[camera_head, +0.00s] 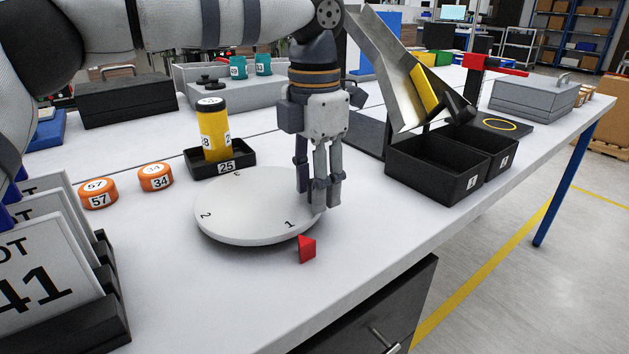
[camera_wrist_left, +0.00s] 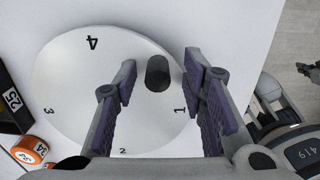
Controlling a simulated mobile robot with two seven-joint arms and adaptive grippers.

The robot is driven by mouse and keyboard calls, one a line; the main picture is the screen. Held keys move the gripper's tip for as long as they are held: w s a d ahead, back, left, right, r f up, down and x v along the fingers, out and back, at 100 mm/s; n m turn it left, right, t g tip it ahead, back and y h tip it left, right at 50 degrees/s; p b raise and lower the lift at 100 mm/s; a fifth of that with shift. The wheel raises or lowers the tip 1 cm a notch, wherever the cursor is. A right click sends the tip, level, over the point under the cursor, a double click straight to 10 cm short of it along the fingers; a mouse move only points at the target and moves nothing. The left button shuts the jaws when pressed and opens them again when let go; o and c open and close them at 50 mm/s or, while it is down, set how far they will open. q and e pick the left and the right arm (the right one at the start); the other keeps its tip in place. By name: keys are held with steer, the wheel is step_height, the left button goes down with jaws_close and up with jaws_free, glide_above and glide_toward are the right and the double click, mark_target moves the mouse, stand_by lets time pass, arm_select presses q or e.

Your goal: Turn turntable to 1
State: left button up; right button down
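The turntable (camera_head: 250,205) is a round white disc on the table with black numbers on its top. The 1 is close to the red pointer (camera_head: 307,249) at the near edge, slightly left of it; the 2 is at the left. In the left wrist view the turntable (camera_wrist_left: 75,105) shows 1 to 4 and a dark upright peg (camera_wrist_left: 158,73) near its rim by the 1. My left gripper (camera_head: 321,200) points down over the disc's right edge. Its fingers (camera_wrist_left: 160,80) are apart on either side of the peg, with visible gaps. The pointer is hidden in the wrist view.
A black tray (camera_head: 243,161) with a yellow canister (camera_head: 213,130) stands behind the turntable. Orange discs (camera_head: 98,193) lie to its left, beside a rack of number plates (camera_head: 107,285). Black bins (camera_head: 430,178) under a metal chute stand right. Table in front is clear.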

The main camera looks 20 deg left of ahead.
arm_select(q)
steer(key=shift+r, duration=0.15)
step_height(320, 180, up, 7)
steer(key=shift+r, duration=0.15)
stand_by(0.5)
